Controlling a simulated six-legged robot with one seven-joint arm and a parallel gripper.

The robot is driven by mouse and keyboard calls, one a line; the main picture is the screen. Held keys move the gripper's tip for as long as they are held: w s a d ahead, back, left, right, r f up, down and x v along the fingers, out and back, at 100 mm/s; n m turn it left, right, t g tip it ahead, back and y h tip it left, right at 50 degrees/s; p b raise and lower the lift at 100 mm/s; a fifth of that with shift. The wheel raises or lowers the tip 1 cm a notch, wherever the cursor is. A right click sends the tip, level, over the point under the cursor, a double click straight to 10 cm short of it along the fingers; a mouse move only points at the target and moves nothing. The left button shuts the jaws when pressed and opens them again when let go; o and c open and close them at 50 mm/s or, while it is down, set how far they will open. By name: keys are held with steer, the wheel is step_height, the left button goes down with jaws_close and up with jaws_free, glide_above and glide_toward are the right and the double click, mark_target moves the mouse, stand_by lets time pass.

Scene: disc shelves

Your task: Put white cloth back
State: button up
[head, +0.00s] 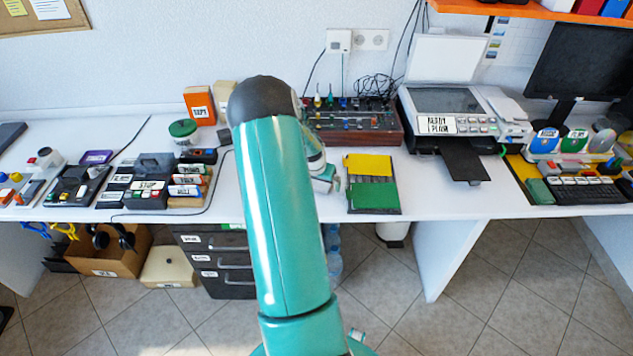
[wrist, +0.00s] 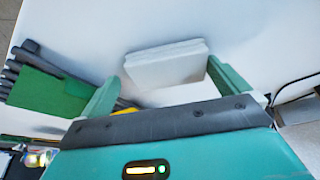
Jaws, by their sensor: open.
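The white cloth (wrist: 166,62) shows in the wrist view as a folded, layered stack on the white table top. My gripper (wrist: 164,70) is open, with one green finger on each side of the cloth's near part. The fingers look close to the cloth, but I cannot tell whether they touch it. In the head view my gripper (head: 326,181) is partly hidden behind my arm, low over the table's front part. The cloth cannot be made out in the head view; my arm covers that area.
A green and yellow folder (head: 372,184) lies just right of my gripper. Behind stands a dark red-edged control box (head: 352,124), with a printer (head: 460,105) to the right. Labelled boxes (head: 150,185) crowd the left. The table (head: 440,195) has bare strips along its front.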

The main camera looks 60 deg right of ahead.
steer(key=v, duration=1.2)
steer(key=w+a+r+n+t+y, duration=0.1)
steer(key=w+a+r+n, duration=0.1)
steer(key=w+a+r, duration=0.45)
steer(key=w+a+r+n+t, duration=0.1)
steer(key=w+a+r+n, duration=0.15)
steer(key=a, duration=0.75)
steer(key=w+a+r+n+t+y, duration=0.1)
steer(key=w+a+r+n+t, duration=0.15)
steer(key=a+r, duration=0.45)
steer(key=s+a+r+n+y, duration=0.1)
steer(key=a+r+n, duration=0.3)
steer(key=a, duration=1.1)
steer(key=s+a+r+n, duration=0.1)
steer(key=s+a+n, duration=0.2)
steer(key=s+a, duration=0.2)
steer(key=s+a+r+n+y, duration=0.1)
steer(key=s+a+n, duration=0.2)
steer(key=a, duration=0.6)
steer(key=shift+s+a+r+t, duration=0.35)
steer(key=shift+s+r+t, duration=0.1)
steer(key=shift+s, duration=0.6)
